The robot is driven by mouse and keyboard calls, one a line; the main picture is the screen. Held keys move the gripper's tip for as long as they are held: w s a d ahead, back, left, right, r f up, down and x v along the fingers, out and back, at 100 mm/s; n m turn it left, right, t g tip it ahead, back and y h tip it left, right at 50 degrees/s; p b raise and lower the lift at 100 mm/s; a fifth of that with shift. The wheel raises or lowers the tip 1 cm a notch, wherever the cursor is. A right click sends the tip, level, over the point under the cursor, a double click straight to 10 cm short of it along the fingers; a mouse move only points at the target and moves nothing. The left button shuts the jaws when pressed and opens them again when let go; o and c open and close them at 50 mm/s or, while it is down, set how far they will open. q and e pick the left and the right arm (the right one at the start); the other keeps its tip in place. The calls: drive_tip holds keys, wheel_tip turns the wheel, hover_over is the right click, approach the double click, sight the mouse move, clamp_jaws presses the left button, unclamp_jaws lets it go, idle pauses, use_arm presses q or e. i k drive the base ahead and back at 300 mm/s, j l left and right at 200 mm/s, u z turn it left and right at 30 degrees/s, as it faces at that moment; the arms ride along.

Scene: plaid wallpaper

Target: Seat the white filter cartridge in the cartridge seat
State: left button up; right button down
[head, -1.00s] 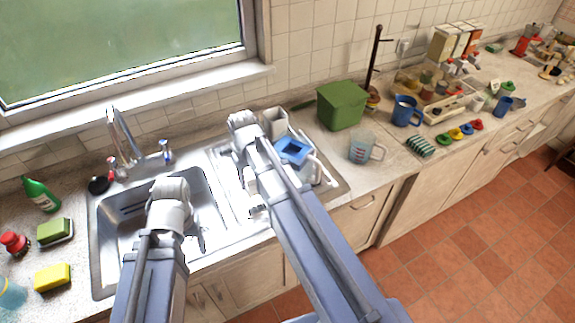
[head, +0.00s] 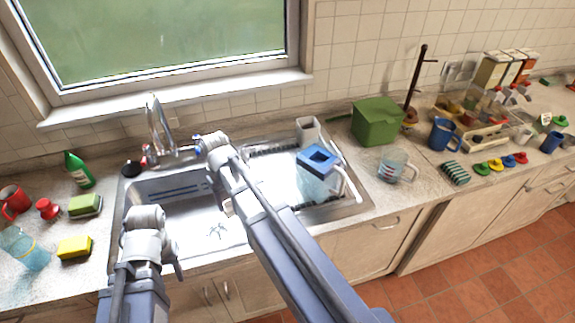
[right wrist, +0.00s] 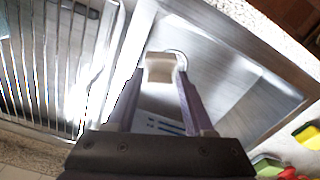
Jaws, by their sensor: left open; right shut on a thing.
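The white filter cartridge (right wrist: 160,68) shows in the right wrist view as a pale block between my right fingers. My right gripper (right wrist: 163,78) is shut on it, above the steel sink. In the head view my right arm hides most of this gripper; a pale bit of the cartridge (head: 228,207) shows beside the arm, near the sink's right edge. A clear jug with a blue top (head: 318,158) stands on the drainboard to the right, apart from the gripper. Its blue top has a square opening, apparently the cartridge seat. My left gripper (head: 176,266) is open, low over the sink's front, mostly hidden.
The tap (head: 158,130) rises behind the sink basin (head: 190,225). A grey square container (head: 308,131) stands behind the jug. A green box (head: 378,122) and a measuring cup (head: 396,168) stand further right. Sponges and a bottle (head: 77,170) are at left.

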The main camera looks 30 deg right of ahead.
sight(323, 175)
drive_tip(key=k+l+u, duration=0.15)
drive_tip(key=u, duration=1.3)
drive_tip(key=k+u, duration=0.5)
drive_tip(key=k+z, duration=0.15)
drive_tip(key=z, duration=0.15)
drive_tip(key=k+l+z, duration=0.1)
drive_tip(key=z, duration=0.2)
drive_tip(key=k+l+z, duration=0.1)
drive_tip(key=z, duration=0.3)
drive_tip(key=l+z, duration=0.1)
drive_tip(key=z, duration=0.3)
drive_tip(key=k+l+z, duration=0.1)
drive_tip(key=z, duration=0.3)
